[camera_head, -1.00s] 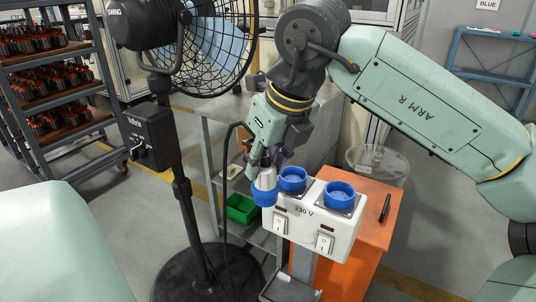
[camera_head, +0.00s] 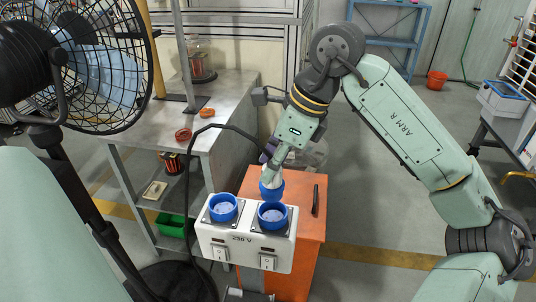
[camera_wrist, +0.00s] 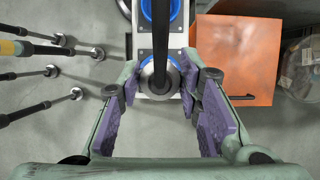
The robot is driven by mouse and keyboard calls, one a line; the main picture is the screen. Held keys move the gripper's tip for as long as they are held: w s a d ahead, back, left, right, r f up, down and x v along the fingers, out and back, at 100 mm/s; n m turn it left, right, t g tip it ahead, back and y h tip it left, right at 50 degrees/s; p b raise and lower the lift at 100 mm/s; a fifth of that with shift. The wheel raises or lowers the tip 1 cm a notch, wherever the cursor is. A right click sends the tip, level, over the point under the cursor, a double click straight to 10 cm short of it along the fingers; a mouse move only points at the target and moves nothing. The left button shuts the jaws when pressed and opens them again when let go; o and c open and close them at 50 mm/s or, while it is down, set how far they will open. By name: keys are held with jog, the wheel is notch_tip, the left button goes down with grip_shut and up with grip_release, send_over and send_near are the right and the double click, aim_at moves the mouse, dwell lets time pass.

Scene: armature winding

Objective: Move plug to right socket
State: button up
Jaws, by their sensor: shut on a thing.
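The plug (camera_head: 271,188) has a grey-white body and a blue collar, with a black cable running from it. My gripper (camera_head: 274,164) is shut on the plug's upper part. It holds the plug collar-down, just above and slightly behind the right socket (camera_head: 272,217); whether they touch cannot be told. The left socket (camera_head: 223,209) is blue, round and empty. Both sit on the white 230 V box (camera_head: 246,246). In the wrist view the plug (camera_wrist: 159,80) lies between the purple finger pads of my gripper (camera_wrist: 160,98), covering most of one blue socket.
The black cable (camera_head: 213,127) loops leftward past a metal table (camera_head: 216,125). A large fan (camera_head: 85,65) stands at the left. Open floor lies to the right.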

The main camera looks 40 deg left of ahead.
aim_at(273, 189)
jog(key=shift+w+f, duration=0.15)
jog(key=shift+f+b, duration=1.85)
jog(key=shift+f, duration=0.9)
jog(key=shift+b, duration=0.35)
jog(key=shift+f+b, duration=0.55)
jog(key=shift+f, duration=0.05)
jog(key=o, duration=0.9)
jog(key=shift+o, duration=0.2)
jog(key=p+v, duration=0.6)
jog(key=v, duration=0.5)
